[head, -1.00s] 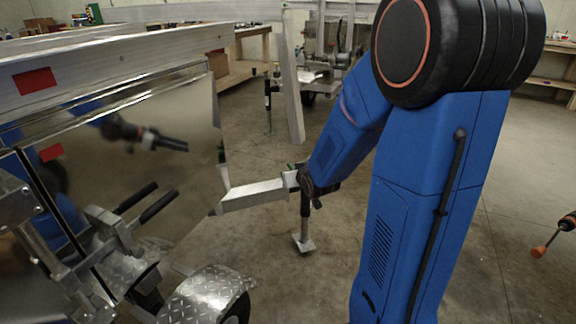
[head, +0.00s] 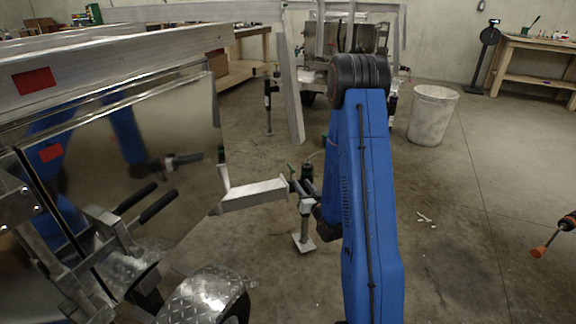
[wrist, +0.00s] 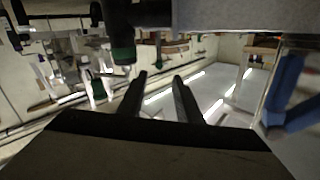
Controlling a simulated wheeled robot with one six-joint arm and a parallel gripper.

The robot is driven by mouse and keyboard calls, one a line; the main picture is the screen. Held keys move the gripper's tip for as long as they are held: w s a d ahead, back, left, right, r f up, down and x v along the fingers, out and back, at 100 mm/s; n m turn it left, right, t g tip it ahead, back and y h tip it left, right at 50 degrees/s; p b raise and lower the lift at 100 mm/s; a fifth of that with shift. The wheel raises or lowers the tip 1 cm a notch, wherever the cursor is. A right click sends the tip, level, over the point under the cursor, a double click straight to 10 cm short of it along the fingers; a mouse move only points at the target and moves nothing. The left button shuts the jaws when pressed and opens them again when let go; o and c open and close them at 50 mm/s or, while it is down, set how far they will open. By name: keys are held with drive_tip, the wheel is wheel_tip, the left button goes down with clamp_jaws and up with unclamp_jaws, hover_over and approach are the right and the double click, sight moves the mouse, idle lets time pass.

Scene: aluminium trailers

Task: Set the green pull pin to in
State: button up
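A dark cylinder with a green end (wrist: 123,54) hangs at the upper left in the wrist view. I cannot tell whether it is the green pull pin. My gripper (wrist: 160,76) is open and empty, its two dark fingers apart, below and right of that green end. In the head view, small green parts (head: 307,171) show by the trailer's jack (head: 303,232), beside the end of my arm. My gripper there is small and partly hidden, and whether the pin is in or out cannot be seen.
The trailer's aluminium drawbar (head: 254,195) reaches toward the jack, and a pale beam crosses the top of the wrist view. A diamond-plate fender (head: 205,293) is at lower left. A grey bin (head: 432,115) stands at the back right. The floor right of my arm is mostly clear.

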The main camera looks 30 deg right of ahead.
sight(288, 164)
drive_tip(key=w, duration=0.5)
drive_tip(key=w+d, duration=0.1)
drive_tip(key=w, duration=0.5)
drive_tip(key=w+d, duration=0.1)
drive_tip(key=w, duration=0.5)
drive_tip(key=shift+d+f, duration=0.1)
drive_tip(key=shift+d, duration=0.05)
clamp_jaws()
